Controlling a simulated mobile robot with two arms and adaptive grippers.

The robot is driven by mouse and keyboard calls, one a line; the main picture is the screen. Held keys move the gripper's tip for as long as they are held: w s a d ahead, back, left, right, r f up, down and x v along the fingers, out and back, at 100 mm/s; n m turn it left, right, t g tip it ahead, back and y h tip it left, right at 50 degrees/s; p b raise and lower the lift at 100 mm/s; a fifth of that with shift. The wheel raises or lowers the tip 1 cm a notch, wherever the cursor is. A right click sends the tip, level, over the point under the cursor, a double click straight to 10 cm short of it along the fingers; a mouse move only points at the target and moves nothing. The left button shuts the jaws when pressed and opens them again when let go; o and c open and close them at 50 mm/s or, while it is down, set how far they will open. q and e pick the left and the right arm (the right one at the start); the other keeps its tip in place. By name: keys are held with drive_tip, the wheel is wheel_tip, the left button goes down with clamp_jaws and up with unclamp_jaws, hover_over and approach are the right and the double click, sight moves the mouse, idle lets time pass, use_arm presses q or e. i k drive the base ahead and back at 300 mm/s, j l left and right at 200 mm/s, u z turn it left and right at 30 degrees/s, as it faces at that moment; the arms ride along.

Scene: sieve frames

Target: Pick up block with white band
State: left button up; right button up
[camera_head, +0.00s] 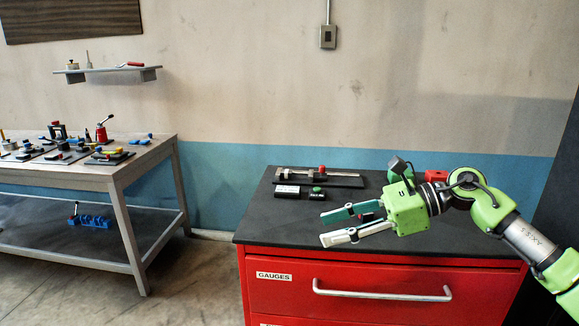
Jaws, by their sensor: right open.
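A dark block with a white band (287,191) lies on the black top of the red cabinet (262,226), toward its left side. A smaller dark block (317,196) with a light patch lies just right of it. My right gripper (324,228) reaches in from the right over the cabinet top. Its teal and pale fingers point left and stand apart, with nothing held between the tips. Both blocks lie beyond the fingertips, farther back and to the left. My left gripper is not in view.
A red object (436,176) stands behind my right gripper. A workbench (110,172) stands left.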

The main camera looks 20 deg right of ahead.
sight(286, 174)
drive_tip(key=i+l, duration=0.35)
drive_tip(key=i, duration=0.2)
drive_tip(key=i+l, duration=0.4)
drive_tip(key=i, duration=0.2)
